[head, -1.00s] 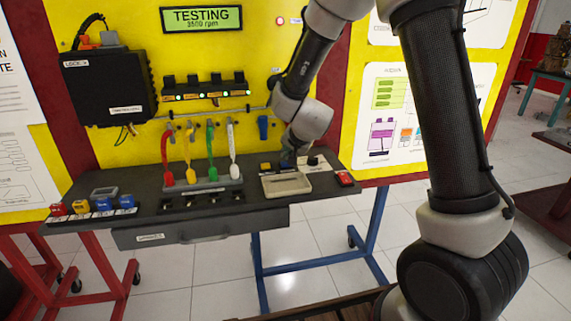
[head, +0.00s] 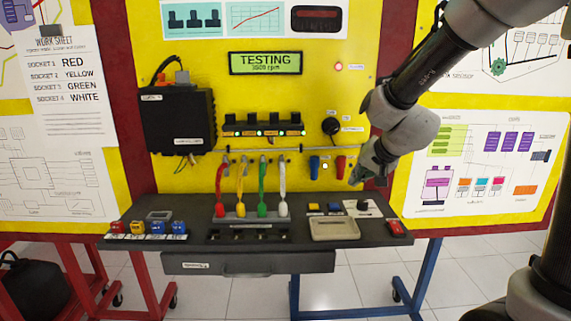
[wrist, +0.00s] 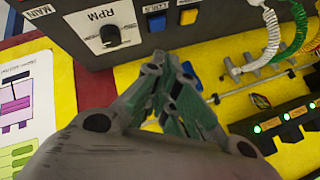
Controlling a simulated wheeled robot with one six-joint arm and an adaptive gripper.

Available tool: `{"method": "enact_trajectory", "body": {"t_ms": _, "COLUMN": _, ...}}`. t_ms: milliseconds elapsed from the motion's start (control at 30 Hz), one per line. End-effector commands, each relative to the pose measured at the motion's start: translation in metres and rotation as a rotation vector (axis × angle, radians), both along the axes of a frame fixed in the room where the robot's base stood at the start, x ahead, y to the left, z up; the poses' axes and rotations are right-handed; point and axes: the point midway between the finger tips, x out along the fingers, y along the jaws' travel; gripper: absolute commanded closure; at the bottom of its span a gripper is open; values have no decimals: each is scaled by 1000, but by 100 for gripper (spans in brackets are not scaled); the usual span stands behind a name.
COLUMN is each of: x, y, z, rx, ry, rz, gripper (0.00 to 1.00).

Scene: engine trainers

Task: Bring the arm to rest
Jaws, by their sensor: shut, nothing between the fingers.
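My arm reaches in from the upper right of the head view. My gripper (head: 362,178) hangs in front of the yellow panel's lower right, above the right part of the grey bench (head: 190,216). In the wrist view my gripper (wrist: 172,65) has its fingers together with nothing between them. It is apart from the black RPM knob (wrist: 110,35) and the yellow button (wrist: 188,16). The blue button (wrist: 157,22) shows beside them. The green display (head: 265,62) reads TESTING and about 3500 rpm.
Red, yellow, green and white cables (head: 241,190) stand on the bench. A red switch (head: 395,228) lies at its right end, below my gripper. Blue and red handles (head: 315,167) hang on the panel left of my gripper.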

Motion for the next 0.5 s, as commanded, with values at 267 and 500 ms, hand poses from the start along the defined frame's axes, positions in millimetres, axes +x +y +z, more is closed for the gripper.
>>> {"method": "enact_trajectory", "body": {"t_ms": 267, "x": -149, "y": -70, "z": 63, "rx": -206, "ry": 103, "rz": 238, "gripper": 100}}
{"method": "enact_trajectory", "body": {"t_ms": 500, "x": -257, "y": -123, "z": 71, "rx": -390, "ry": 225, "rz": 305, "gripper": 100}}
